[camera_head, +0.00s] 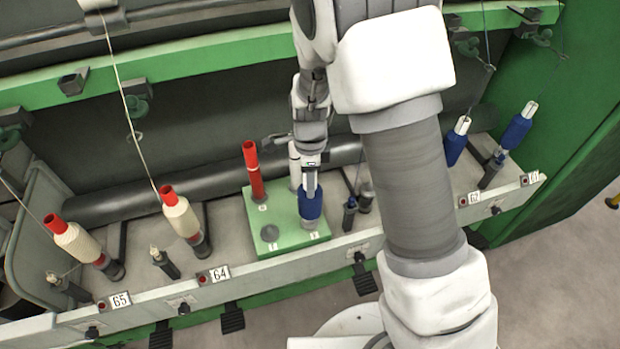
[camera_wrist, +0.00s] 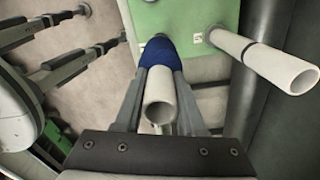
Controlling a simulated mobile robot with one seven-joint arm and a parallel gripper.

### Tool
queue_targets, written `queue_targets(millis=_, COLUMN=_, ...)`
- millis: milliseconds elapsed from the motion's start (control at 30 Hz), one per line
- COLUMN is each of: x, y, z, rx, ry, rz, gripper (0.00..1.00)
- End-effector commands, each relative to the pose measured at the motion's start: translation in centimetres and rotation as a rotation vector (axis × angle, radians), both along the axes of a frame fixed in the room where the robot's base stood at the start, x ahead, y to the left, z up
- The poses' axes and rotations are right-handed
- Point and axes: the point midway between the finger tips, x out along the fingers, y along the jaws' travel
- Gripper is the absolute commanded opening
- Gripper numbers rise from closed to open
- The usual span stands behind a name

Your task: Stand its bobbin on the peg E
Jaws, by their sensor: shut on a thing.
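My gripper (camera_head: 311,168) is shut on the white tube top of a bobbin wound with blue yarn (camera_head: 310,207). The bobbin is upright at the front right of a green block (camera_head: 285,244). In the wrist view the fingers (camera_wrist: 160,75) grip either side of the white tube (camera_wrist: 160,100), with the blue yarn (camera_wrist: 158,50) beyond. The bobbin's lower end is at the block's top; I cannot tell whether it is around a peg. The block's small letter labels are too small to read, so I cannot say which peg is E.
Cream bobbins (camera_head: 180,215) on spindles are left; blue bobbins (camera_head: 517,128) are right. A grey rail (camera_head: 150,300) runs in front.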

Motion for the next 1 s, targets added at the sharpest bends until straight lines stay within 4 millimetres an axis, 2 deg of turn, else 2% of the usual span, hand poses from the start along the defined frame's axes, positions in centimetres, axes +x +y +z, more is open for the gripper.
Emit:
queue_targets(millis=133, x=0.01, y=0.01, z=-0.59, rx=0.000, ry=0.000, rz=0.000, gripper=0.00)
queue_targets(millis=1000, x=0.07, y=0.00, z=-1.25, rx=0.000, ry=-0.001, rz=-0.001, gripper=0.00)
